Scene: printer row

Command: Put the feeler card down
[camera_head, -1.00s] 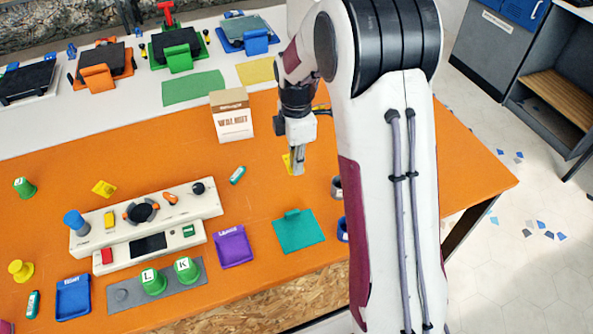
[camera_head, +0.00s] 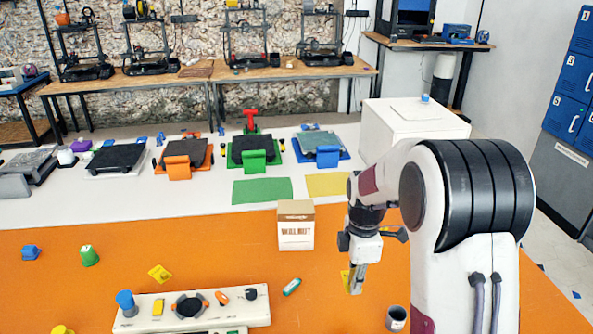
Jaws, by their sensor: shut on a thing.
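My gripper (camera_head: 356,286) points down over the right part of the orange table (camera_head: 220,232). It is shut on a small yellow piece, which I take to be the feeler card (camera_head: 346,281). The card shows at the left side of the fingers, and the fingers hide part of it. I cannot tell whether its lower edge touches the table.
A white and brown box (camera_head: 296,232) stands left of my gripper. A small teal and white tube (camera_head: 292,287) lies nearer, and a grey cup (camera_head: 396,317) stands to the right. A control panel (camera_head: 180,318) is at the front left. Green (camera_head: 262,191) and yellow (camera_head: 328,185) mats lie behind.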

